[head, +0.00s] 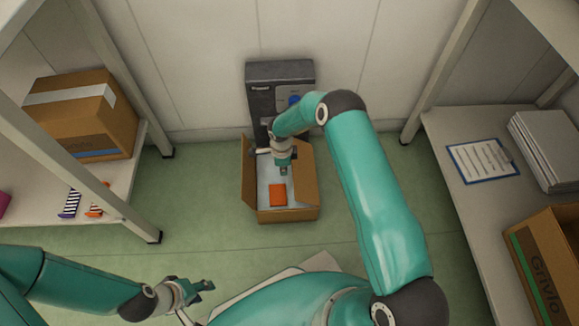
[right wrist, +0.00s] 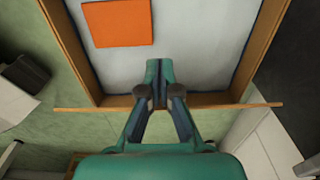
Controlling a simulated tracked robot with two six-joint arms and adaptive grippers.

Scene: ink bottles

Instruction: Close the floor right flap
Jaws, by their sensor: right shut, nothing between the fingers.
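An open cardboard box (head: 288,216) stands on the floor, with a pale inside and a flat orange item (head: 277,195) in it. Its right flap (head: 304,178) is raised along the right side. Its left flap (head: 248,175) stands up on the left. My right gripper (head: 283,170) is shut and empty, pointing down over the box opening. In the right wrist view its fingertips (right wrist: 158,92) are together over the pale inside, near one edge of the box, and the orange item (right wrist: 117,23) is beyond them. My left gripper (head: 203,288) is over the floor at the lower left, away from the box; its jaws are unclear.
A dark grey machine (head: 280,72) stands behind the box against the wall. A left shelf (head: 125,185) holds a closed carton (head: 82,115). A right shelf (head: 450,130) holds a clipboard (head: 484,161) and another carton (head: 548,262). Green floor is free on both sides of the box.

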